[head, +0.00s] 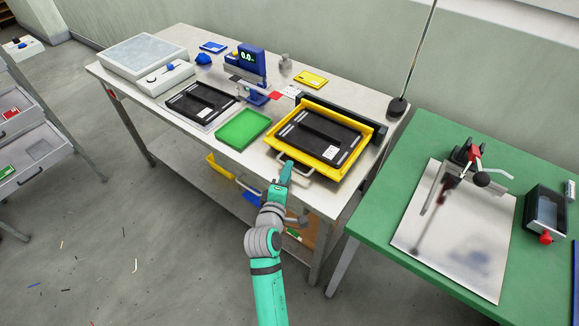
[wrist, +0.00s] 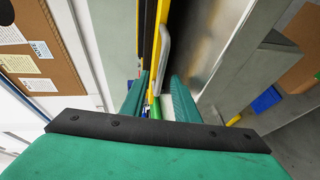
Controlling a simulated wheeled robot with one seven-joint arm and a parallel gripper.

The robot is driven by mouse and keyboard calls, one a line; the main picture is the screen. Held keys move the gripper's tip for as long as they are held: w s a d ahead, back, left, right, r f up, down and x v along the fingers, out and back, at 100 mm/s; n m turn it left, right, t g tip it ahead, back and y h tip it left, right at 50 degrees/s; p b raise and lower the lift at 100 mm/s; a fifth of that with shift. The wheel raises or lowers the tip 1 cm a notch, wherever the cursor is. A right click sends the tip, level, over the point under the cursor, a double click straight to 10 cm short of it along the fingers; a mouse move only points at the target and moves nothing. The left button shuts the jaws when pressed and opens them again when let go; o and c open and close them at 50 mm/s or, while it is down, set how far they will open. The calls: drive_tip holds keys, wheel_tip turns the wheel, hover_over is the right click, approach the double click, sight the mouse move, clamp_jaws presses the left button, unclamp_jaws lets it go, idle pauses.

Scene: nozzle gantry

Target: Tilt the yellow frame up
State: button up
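The yellow frame (head: 330,172) lies flat at the right end of the white workbench. A black panel (head: 318,133) with a white label lies inside it. A grey bar handle (head: 301,172) sticks out from the frame's front edge. My gripper (head: 286,165) is at this front edge, by the left part of the handle. In the wrist view the frame's yellow edge (wrist: 150,30) and the curved handle (wrist: 164,45) show just past and between my two teal fingers (wrist: 160,88). The fingers are apart. I cannot tell whether they touch the handle.
A green tray (head: 243,127) and a black panel (head: 200,103) lie left of the frame. A blue device (head: 250,68) with a display stands behind. A black bar (head: 345,117) runs along the frame's rear. A green table (head: 375,220) stands close on the right.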

drive_tip(key=shift+x, duration=1.75)
drive_tip(key=shift+c, duration=0.7)
clamp_jaws()
drive_tip(key=shift+d+r, duration=0.1)
